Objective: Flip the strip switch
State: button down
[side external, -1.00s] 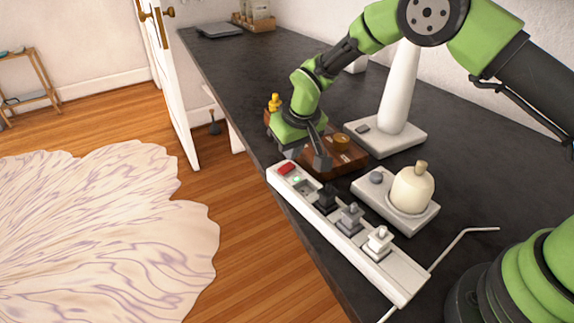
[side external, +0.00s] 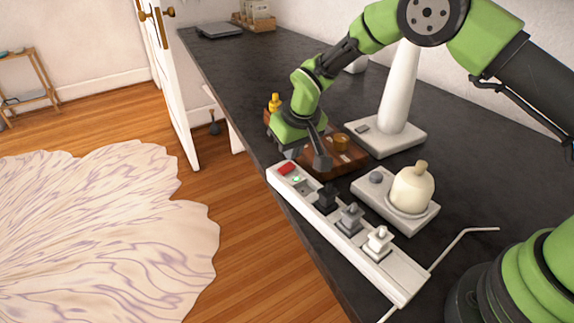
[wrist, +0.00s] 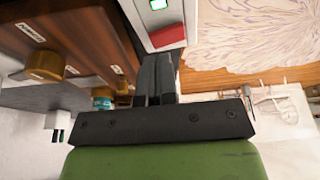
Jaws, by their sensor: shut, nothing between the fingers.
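A long white power strip (side external: 345,240) lies along the front edge of the dark counter. Its red switch (side external: 287,168) is at the far end, with a green light (side external: 297,179) lit beside it. The red switch also shows in the wrist view (wrist: 168,36), just beyond my fingertips. My gripper (side external: 289,154) is shut and empty, pointing down at the switch end of the strip. In the wrist view the fingers (wrist: 158,62) are together, close to the switch; whether they touch it I cannot tell.
Black, grey and white plugs (side external: 350,218) stand in the strip. A brown wooden box (side external: 345,162) with knobs is beside the gripper. A white lamp base (side external: 385,140) and a cream jar on a white stand (side external: 411,190) are to the right. Open floor lies left.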

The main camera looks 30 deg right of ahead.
aim_at(291, 166)
jog(key=shift+f, duration=1.05)
dwell(0.4)
jog(key=shift+r, duration=3.5)
